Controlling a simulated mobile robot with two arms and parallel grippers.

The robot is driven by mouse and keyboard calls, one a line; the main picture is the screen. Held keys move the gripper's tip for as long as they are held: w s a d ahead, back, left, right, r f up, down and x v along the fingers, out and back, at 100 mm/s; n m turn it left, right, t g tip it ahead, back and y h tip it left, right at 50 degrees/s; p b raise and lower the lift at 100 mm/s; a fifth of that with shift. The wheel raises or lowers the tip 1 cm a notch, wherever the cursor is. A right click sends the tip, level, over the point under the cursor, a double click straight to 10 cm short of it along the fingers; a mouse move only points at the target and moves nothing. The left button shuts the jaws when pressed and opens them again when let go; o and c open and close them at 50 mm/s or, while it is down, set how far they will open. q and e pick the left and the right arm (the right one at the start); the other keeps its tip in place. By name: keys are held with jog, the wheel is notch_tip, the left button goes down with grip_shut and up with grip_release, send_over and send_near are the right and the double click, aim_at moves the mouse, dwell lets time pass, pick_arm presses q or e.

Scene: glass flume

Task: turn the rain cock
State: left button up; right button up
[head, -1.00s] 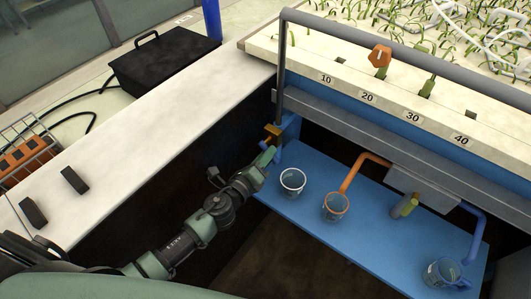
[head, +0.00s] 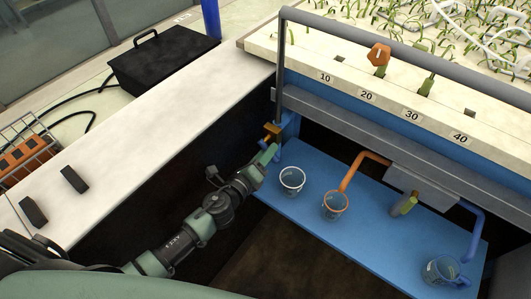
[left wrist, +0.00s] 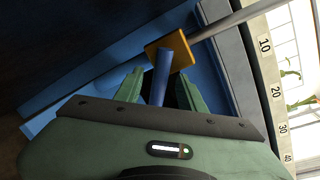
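The rain cock is a brass-yellow block (head: 272,130) at the foot of the grey upright pipe, by the flume's near left corner. In the left wrist view the brass block (left wrist: 180,48) shows close up, with a blue lever (left wrist: 162,72) coming from it toward me. My left gripper (head: 268,153) is just below the cock. In the left wrist view its two green fingers (left wrist: 160,88) stand apart, one on each side of the lever, with gaps showing. I cannot tell whether either finger touches it. My right gripper is not in view.
A white ledge (head: 165,120) runs along the left. The grey pipe (head: 281,75) rises beside the cock.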

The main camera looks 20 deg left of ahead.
pick_arm(q)
jog(key=v, duration=0.7)
jog(key=shift+s+b, duration=0.3)
jog(key=shift+b, duration=0.1)
jog(key=shift+a, duration=0.15)
